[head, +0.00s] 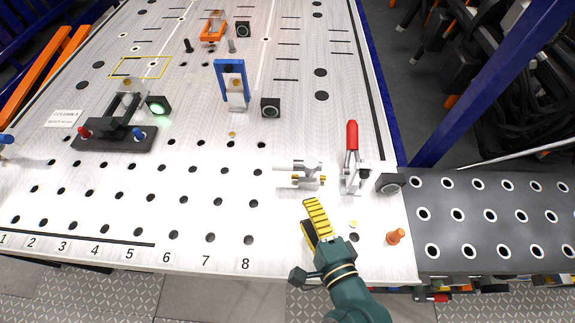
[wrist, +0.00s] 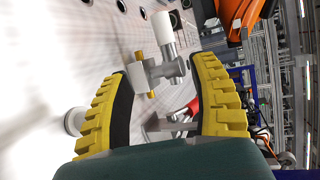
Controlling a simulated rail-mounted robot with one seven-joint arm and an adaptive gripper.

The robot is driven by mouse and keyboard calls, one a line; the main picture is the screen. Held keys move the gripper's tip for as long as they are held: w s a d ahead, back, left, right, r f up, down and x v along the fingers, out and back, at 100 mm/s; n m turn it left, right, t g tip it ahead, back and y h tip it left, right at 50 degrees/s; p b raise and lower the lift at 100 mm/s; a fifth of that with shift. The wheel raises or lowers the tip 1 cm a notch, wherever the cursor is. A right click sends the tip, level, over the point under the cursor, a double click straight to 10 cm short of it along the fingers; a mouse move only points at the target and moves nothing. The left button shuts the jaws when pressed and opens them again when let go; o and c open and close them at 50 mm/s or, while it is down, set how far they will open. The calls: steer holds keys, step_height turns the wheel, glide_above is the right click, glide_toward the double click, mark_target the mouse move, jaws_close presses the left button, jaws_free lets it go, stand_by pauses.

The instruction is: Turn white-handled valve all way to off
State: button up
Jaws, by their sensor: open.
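The valve (head: 308,176) stands on the perforated white tabletop, with its white handle (head: 285,168) pointing left in the head view. In the wrist view the handle (wrist: 163,28) points up from the grey metal valve body (wrist: 160,70), which has brass-coloured parts. My gripper (head: 314,207), with yellow ribbed fingers, is open and just on the near side of the valve. In the wrist view the valve shows in the gap between the fingertips (wrist: 163,78), with the handle beyond them. I see no contact with the handle.
A red-handled toggle clamp (head: 352,150) stands close to the right of the valve, with a black block (head: 390,182) beside it. An orange peg (head: 396,237) stands near the front right edge. The tabletop left of the valve is mostly clear.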

mark_target(288, 170)
steer(key=x, duration=1.6)
steer(key=shift+w+r, duration=0.3)
steer(key=shift+w, duration=0.05)
steer(key=shift+d, duration=0.1)
steer(key=shift+s, duration=0.1)
jaws_close()
